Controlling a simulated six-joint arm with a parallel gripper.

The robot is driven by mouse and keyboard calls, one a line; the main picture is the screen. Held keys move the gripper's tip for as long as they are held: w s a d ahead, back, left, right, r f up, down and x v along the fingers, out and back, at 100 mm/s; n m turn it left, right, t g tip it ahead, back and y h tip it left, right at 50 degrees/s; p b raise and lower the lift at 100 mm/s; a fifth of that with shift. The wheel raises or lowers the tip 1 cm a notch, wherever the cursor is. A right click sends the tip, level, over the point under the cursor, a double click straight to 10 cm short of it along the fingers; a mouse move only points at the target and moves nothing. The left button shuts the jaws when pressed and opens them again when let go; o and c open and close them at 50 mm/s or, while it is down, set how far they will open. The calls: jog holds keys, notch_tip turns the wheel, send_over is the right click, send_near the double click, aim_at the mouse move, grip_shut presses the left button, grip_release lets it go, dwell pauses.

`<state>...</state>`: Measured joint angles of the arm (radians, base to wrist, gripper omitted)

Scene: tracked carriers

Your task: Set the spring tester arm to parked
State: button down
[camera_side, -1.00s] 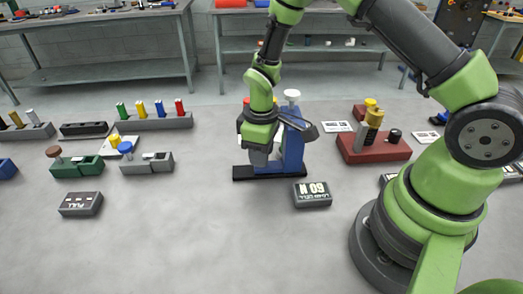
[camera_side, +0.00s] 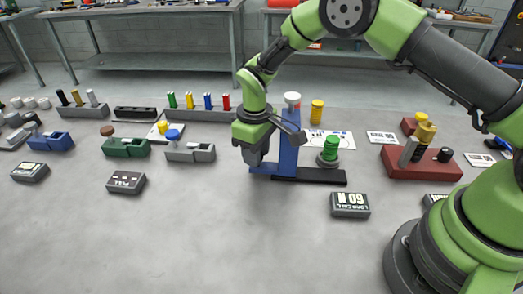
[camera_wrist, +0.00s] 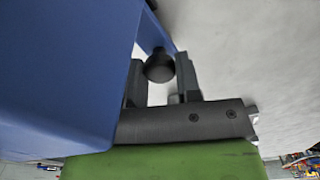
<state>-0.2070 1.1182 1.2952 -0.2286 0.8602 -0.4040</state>
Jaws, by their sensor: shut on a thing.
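The spring tester has a dark base (camera_side: 320,177) on the grey table. A tall blue arm (camera_side: 289,150) with a blue foot stands at its left end, and the foot reaches out past that end. The arm has a white top (camera_side: 292,99). My gripper (camera_side: 252,157) is at the left side of the blue arm. In the wrist view, my gripper's fingers (camera_wrist: 160,82) are shut on a black knob (camera_wrist: 159,66) joined to the blue part (camera_wrist: 65,80).
A load cell box (camera_side: 350,203) lies front right, and a red block (camera_side: 400,168) with fittings stands further right. Grey (camera_side: 203,153) and green (camera_side: 115,148) trays stand to the left, with a rack (camera_side: 183,115) of coloured pegs behind. The front table is clear.

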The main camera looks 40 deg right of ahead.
jog(key=shift+w+a, duration=0.15)
jog(key=shift+w, duration=0.05)
jog(key=c, duration=0.8)
grip_release()
notch_tip(320, 180, up, 10)
jog(key=shift+s, duration=0.1)
